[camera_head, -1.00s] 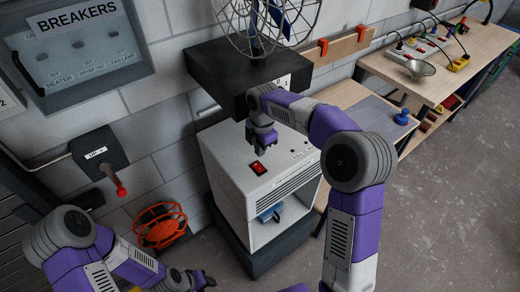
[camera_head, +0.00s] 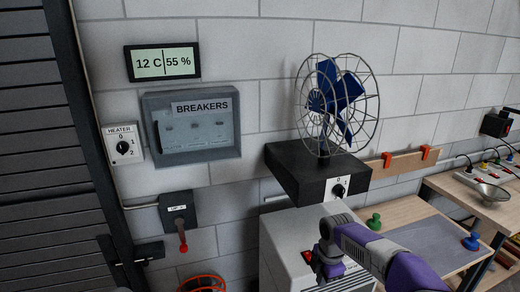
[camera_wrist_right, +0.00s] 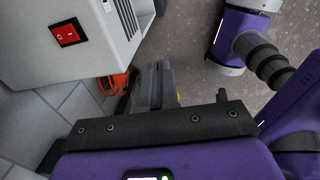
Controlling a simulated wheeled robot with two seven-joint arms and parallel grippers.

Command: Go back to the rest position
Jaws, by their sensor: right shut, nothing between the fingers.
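My right gripper (camera_head: 322,268) is in front of the white machine (camera_head: 285,235), at the lower middle of the head view. Its shut fingers (camera_wrist_right: 155,85) show in the right wrist view with nothing between them. The machine's red rocker switch (camera_head: 308,257) is close by the gripper in the head view; in the right wrist view the switch (camera_wrist_right: 67,32) is apart from the fingers, up and to the left. My right arm reaches in from the bottom right. My left gripper is not in view.
A blue-bladed fan (camera_head: 335,100) stands on a black box (camera_head: 300,172) behind the gripper. The wall holds a breaker box (camera_head: 195,130), a heater dial (camera_head: 123,145) and a red-handled lever (camera_head: 180,225). Wooden benches (camera_head: 400,220) stand at right. An orange reel (camera_head: 202,283) is low at left.

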